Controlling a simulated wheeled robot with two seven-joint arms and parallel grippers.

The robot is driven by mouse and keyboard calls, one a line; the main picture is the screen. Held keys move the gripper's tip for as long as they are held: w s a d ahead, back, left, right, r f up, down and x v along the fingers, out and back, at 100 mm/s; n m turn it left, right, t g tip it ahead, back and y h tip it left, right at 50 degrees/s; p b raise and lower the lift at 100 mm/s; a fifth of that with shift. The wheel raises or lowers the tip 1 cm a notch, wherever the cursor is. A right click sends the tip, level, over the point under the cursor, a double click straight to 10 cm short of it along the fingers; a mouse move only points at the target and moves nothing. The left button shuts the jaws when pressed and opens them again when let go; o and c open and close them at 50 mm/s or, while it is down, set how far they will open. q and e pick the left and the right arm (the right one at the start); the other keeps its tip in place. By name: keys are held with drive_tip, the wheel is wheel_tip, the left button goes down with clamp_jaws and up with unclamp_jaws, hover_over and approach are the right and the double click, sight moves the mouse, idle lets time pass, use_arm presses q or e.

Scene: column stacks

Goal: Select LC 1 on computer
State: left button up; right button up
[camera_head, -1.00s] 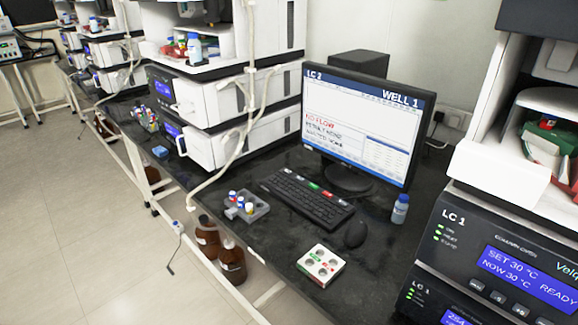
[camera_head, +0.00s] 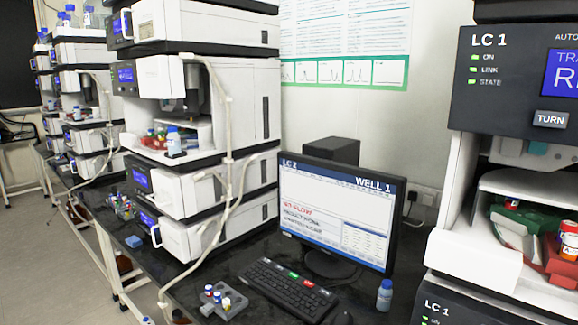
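The computer monitor (camera_head: 337,207) stands on the black bench in the lower middle. Its header reads "LC 2" at left and "WELL 1" at right. Red text on the screen appears to read "NO FLOW", with darker lines below it and a small table at lower right. A black keyboard (camera_head: 287,289) with a few coloured keys, green and red among them, lies in front of the monitor. The LC 1 instrument (camera_head: 506,85) stands at the right, with its label on the upper module and again on a lower one. Neither of my grippers is in view.
A grey vial holder (camera_head: 222,304) with several vials sits left of the keyboard. A blue-capped bottle (camera_head: 384,295) stands right of the monitor. Another white instrument stack (camera_head: 222,113) with hanging tubing stands behind at left. A black box (camera_head: 331,151) sits behind the monitor.

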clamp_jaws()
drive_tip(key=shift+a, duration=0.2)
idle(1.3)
